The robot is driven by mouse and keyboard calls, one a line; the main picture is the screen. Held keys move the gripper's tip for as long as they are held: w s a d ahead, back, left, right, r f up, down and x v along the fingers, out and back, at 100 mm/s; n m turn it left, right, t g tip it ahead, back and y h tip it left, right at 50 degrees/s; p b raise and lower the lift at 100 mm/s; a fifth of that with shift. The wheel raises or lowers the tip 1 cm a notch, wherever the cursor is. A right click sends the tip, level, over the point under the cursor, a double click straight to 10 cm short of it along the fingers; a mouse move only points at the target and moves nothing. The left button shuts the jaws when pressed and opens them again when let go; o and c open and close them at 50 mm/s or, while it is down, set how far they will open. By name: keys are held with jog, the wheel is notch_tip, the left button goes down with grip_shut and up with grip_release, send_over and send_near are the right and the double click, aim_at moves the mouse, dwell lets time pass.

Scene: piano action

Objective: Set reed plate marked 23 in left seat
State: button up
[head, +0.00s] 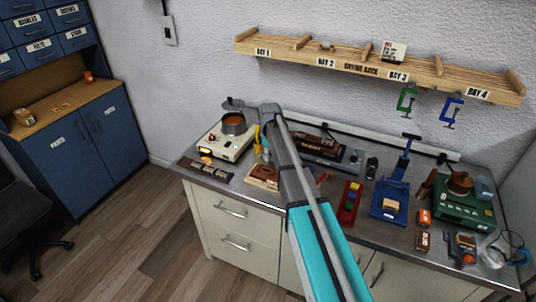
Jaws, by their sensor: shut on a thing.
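My arm reaches up from the bottom over the bench, and its far end (234,103) lies above the copper pot at the back left. My gripper's fingers cannot be made out, so what they hold is hidden. No plate with a readable 23 shows. A wooden block with a dark reddish top (264,176) sits at the front, left of my arm. A dark strip with lighter patches (198,167) lies at the bench's left front edge. I cannot tell which piece has the left seat.
A copper pot (233,124) stands on a cream heater (224,142). Right of my arm are a dark labelled block (318,143), a red tray (350,203), a blue press (389,201), a green machine (463,207) and small boxes (423,240). A wooden rack (375,68) hangs above.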

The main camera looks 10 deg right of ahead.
aim_at(269, 171)
jog(key=shift+f+b, duration=2.85)
jog(key=shift+f, duration=0.15)
jog(key=shift+f+b, duration=0.55)
jog(key=o, duration=1.2)
jog(key=shift+s, duration=0.1)
jog(key=shift+r, duration=0.15)
